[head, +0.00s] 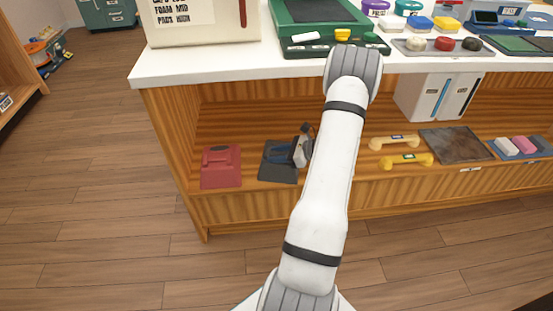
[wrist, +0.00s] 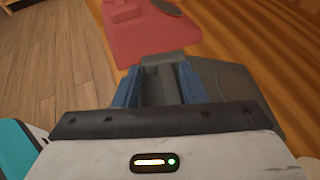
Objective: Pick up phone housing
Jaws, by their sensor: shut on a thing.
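A dark grey phone housing (head: 271,173) sits on the wooden shelf under the white counter in the head view. My gripper (head: 285,153), with blue fingers, is down at this housing, and the fingers are shut on its raised part. In the wrist view, the gripper (wrist: 158,88) has a blue finger on each side of that grey part, and the housing's dark body (wrist: 226,85) shows to the right. A red phone housing (head: 221,167) stands to the left, apart from the gripper; it also shows at the top of the wrist view (wrist: 150,38).
Yellow handsets (head: 405,161), a dark brown slab (head: 462,150) and a tray of coloured blocks (head: 521,153) lie further right on the shelf. The white counter (head: 215,61) overhangs the shelf. Wooden floor (head: 110,160) to the left is clear.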

